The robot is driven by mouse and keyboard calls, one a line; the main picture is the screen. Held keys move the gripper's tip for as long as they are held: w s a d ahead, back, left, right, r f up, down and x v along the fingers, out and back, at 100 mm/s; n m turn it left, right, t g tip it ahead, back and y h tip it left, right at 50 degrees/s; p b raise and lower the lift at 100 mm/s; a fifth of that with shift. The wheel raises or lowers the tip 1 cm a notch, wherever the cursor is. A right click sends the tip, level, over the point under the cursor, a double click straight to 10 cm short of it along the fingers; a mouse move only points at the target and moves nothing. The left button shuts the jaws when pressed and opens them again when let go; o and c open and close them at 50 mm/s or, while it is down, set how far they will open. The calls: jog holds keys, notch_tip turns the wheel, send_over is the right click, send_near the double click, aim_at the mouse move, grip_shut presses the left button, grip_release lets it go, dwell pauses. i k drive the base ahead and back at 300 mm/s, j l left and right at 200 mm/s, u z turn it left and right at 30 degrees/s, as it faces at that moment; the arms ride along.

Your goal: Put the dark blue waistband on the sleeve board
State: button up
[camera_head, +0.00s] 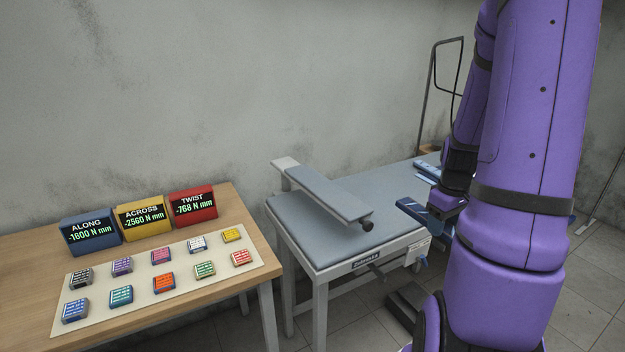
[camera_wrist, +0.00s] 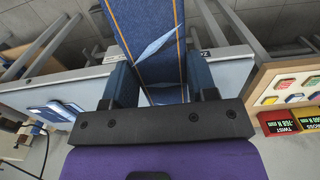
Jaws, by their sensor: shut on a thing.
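The dark blue waistband (camera_head: 412,208) is in my gripper (camera_head: 452,203), over the right front part of the ironing table. In the wrist view the waistband (camera_wrist: 150,25) runs up out of the frame from between the two fingers of my gripper (camera_wrist: 162,88). It has thin orange lines along both sides and a lighter blue patch in the middle. The sleeve board (camera_head: 325,190) is a narrow grey board raised above the table's left part, with a dark knob near its front end. The waistband is to its right, apart from it. My arm hides part of the waistband.
The grey-topped ironing table (camera_head: 310,242) carries other blue pieces (camera_head: 428,168) at its right back. A wooden table (camera_head: 235,200) at left holds three displays (camera_head: 143,219) and a pale mat (camera_head: 190,285) with several coloured blocks. A bent metal stand (camera_head: 427,100) rises behind.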

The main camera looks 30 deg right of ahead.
aim_at(323, 186)
jog(key=i, duration=0.9)
